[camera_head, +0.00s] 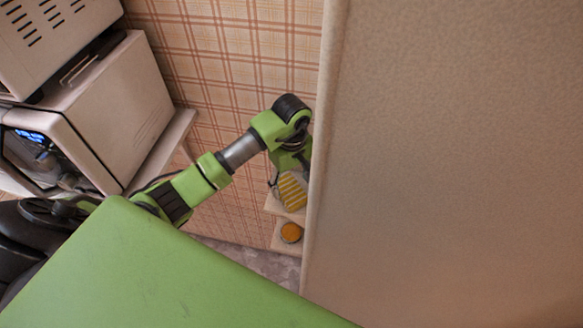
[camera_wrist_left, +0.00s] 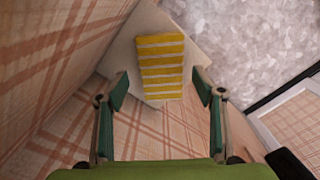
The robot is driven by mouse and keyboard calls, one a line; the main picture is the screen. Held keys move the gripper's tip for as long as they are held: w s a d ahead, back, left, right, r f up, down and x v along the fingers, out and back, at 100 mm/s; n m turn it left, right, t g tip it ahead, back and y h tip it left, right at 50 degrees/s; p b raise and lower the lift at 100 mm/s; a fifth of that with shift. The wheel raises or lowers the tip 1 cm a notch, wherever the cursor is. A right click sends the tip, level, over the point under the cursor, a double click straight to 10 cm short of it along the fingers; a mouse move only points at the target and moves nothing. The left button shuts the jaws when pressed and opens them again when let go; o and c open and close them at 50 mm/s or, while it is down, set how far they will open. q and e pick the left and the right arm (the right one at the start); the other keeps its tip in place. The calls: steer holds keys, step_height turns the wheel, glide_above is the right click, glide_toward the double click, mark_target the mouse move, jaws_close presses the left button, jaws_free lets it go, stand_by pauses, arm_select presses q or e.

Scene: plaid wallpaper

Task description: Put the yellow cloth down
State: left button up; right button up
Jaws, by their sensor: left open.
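The yellow cloth (camera_head: 292,192) has white stripes. In the head view it lies flat on a small pale shelf (camera_head: 272,206) against the plaid wall, just below my left gripper (camera_head: 278,180). In the left wrist view the cloth (camera_wrist_left: 160,62) rests on the shelf (camera_wrist_left: 122,52), beyond the fingertips. My left gripper (camera_wrist_left: 160,86) is open there, its two fingers apart on either side of the cloth's near end, with nothing seen gripped between them. Part of the left gripper is hidden in the head view. My right gripper is not in view.
A large beige panel (camera_head: 450,160) fills the right of the head view, close beside my left arm. A lower ledge holds a round orange thing (camera_head: 291,232). Pale boxy appliances (camera_head: 110,110) stand at the left. Grey patterned floor (camera_wrist_left: 240,40) shows beyond the shelf.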

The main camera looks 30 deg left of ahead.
mark_target(291, 190)
arm_select(q)
step_height(291, 190, up, 10)
steer(key=b, duration=0.2)
steer(key=shift+f, duration=0.25)
steer(key=shift+f, duration=0.1)
